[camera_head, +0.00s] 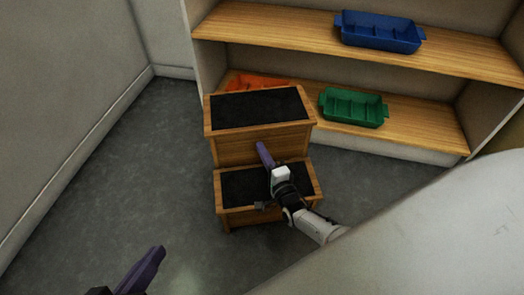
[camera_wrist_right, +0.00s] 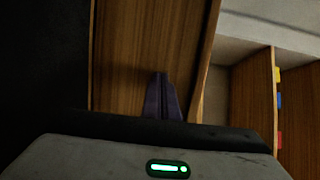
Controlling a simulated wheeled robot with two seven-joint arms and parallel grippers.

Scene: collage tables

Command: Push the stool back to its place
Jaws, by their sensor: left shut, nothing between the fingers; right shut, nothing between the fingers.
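The stool (camera_head: 262,144) is a wooden two-step stool with black treads, standing upright on the grey floor in front of the shelf. My right gripper (camera_head: 262,150) is shut, with its purple fingers at the riser of the upper step, above the lower tread. In the right wrist view the shut fingers (camera_wrist_right: 162,95) point at the wooden riser (camera_wrist_right: 150,45); I cannot tell whether they touch it. My left gripper (camera_head: 150,262) is shut and empty over the floor at the bottom left, away from the stool.
A wooden shelf (camera_head: 440,125) stands behind the stool. It holds a blue bin (camera_head: 378,32) on the upper board, and a green bin (camera_head: 352,108) and a partly hidden orange bin (camera_head: 255,82) on the lower one. A wall (camera_head: 60,90) runs along the left. The floor (camera_head: 130,190) left of the stool is clear.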

